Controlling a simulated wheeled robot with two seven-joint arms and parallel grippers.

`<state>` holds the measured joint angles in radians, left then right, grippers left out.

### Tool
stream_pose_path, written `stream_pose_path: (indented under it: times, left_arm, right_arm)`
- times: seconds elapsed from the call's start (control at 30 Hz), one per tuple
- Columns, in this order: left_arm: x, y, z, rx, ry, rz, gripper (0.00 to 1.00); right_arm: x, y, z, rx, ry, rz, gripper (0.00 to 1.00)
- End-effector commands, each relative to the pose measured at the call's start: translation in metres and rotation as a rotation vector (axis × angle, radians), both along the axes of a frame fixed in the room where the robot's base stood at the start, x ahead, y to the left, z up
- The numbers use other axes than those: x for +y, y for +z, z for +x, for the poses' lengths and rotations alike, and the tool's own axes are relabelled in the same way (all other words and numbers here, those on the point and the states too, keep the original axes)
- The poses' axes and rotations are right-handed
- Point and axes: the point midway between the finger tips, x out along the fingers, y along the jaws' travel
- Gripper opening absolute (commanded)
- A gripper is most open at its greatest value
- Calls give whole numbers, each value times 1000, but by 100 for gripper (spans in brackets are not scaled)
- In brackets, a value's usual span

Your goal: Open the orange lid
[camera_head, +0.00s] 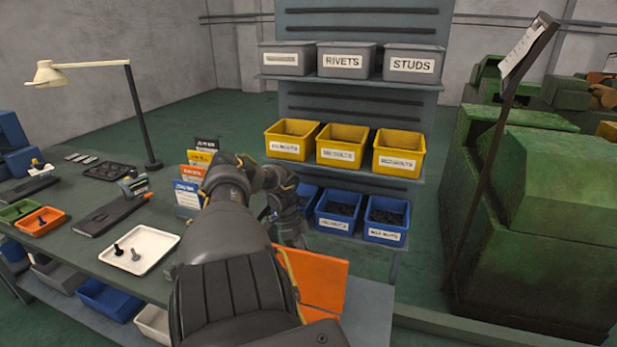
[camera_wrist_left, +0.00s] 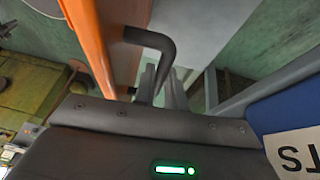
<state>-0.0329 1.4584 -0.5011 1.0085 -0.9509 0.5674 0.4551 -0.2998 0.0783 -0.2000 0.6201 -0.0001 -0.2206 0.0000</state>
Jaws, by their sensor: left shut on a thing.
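The orange lid (camera_head: 325,279) shows in the head view at the lower middle, partly hidden behind my left arm. It is a flat panel beside a grey surface (camera_head: 368,308). How far it stands open I cannot tell. In the left wrist view the lid (camera_wrist_left: 88,42) is seen nearly edge-on, with a dark bent handle (camera_wrist_left: 152,38) on it. My left gripper (camera_wrist_left: 168,88) is shut on this handle, with its fingers at the handle's bent end. In the head view the left gripper (camera_head: 292,232) is mostly hidden by its own wrist. My right gripper is not in view.
A workbench (camera_head: 85,250) with trays and tools lies at the left, with a lamp (camera_head: 140,110). A shelf rack with yellow bins (camera_head: 342,148) and blue bins (camera_head: 385,222) stands behind the lid. A large green machine (camera_head: 545,220) fills the right, with a slanted post before it.

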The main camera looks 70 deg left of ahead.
Motion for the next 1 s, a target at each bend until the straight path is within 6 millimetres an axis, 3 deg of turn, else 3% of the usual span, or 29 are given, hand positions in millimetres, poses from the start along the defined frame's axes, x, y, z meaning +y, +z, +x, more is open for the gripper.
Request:
stream_pose_path:
  times: [0.03, 0.27, 0.3, 0.43, 0.77, 1.0]
  left_arm:
    - [-3, -7, -5, 15, 1, -8, 0]
    - [-4, -7, -5, 17, 0, -8, 0]
    - [-4, -7, -5, 17, 0, -7, 16]
    - [-3, -5, -3, 13, -1, -5, 33]
    - [-1, 1, 0, 7, -4, -1, 34]
    - [11, 40, -10, 10, -3, 0, 34]
  right_arm:
    - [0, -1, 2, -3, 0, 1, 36]
    - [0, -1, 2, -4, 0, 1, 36]
    - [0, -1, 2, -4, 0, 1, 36]
    - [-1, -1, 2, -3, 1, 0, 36]
    - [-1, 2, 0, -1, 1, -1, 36]
    - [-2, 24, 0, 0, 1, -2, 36]
